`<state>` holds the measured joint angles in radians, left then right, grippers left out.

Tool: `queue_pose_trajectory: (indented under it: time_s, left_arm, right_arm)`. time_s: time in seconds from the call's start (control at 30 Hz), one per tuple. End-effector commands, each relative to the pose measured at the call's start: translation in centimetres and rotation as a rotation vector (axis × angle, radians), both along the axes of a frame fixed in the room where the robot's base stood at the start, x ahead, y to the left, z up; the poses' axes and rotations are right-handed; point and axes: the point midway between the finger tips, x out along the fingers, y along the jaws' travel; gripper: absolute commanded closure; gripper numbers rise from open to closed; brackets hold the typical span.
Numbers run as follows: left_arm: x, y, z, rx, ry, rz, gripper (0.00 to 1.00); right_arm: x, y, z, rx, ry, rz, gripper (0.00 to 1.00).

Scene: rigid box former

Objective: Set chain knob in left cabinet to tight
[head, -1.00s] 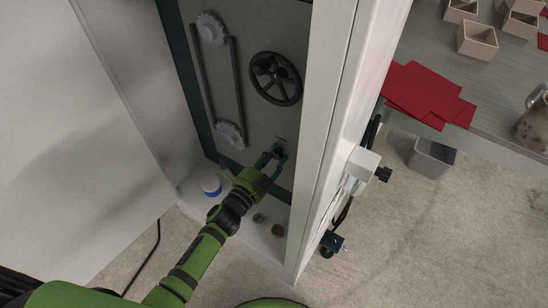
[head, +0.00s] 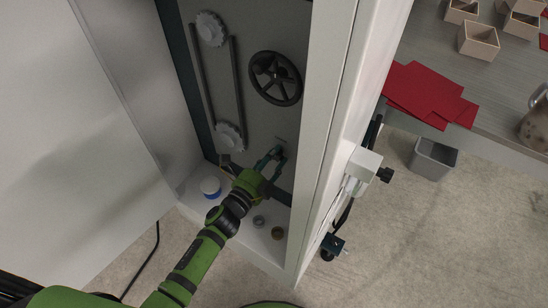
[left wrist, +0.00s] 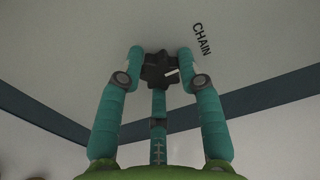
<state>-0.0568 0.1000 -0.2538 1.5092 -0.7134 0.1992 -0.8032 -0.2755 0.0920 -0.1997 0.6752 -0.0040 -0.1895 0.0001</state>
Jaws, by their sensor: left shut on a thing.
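The chain knob (left wrist: 160,72) is a small black lobed knob with a white pointer mark, on the grey back panel beside the word CHAIN in the left wrist view. The mark points right and slightly up there. My left gripper (left wrist: 163,75) has its teal fingers on both sides of the knob, shut on it. In the head view my left gripper (head: 273,160) reaches into the left cabinet (head: 238,60) at the low right of its panel, and the knob is mostly hidden by the fingers. My right gripper is not in view.
A black handwheel (head: 275,78) is above the knob, and a chain with two pale sprockets (head: 230,136) is to its left. A white-and-blue container (head: 211,187) and small round items stand on the cabinet floor. The white cabinet side wall (head: 330,110) is close on the right.

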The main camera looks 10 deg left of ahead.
Motion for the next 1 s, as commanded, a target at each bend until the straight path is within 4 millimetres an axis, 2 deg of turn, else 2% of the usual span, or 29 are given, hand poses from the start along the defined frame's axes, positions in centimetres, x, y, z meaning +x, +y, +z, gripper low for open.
queue_pose_trajectory:
  time_s: [0.07,0.1,0.13,0.17,0.57,0.67,1.0]
  left_arm:
    - [0.1,0.5,-0.1,0.003,0.003,0.01,0.96]
    - [0.2,0.5,-0.1,0.003,0.003,0.01,0.6]
    - [0.2,0.5,-0.1,0.002,0.003,0.01,0.48]
    - [0.1,0.5,-0.1,0.002,0.003,0.01,0.4]
    - [-0.4,0.3,0.0,-0.001,0.001,0.003,0.4]
    - [-1.5,0.8,-0.1,-0.001,0.003,0.003,0.4]
    - [-8.0,3.5,-0.1,0.001,0.005,0.005,0.4]
  right_arm:
    - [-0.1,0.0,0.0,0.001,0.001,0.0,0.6]
    - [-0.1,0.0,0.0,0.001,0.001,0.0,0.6]
    - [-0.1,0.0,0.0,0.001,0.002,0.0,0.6]
    - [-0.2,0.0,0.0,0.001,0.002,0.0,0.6]
    - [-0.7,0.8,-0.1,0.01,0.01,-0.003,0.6]
    - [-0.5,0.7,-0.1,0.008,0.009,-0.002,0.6]
    - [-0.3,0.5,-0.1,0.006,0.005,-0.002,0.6]
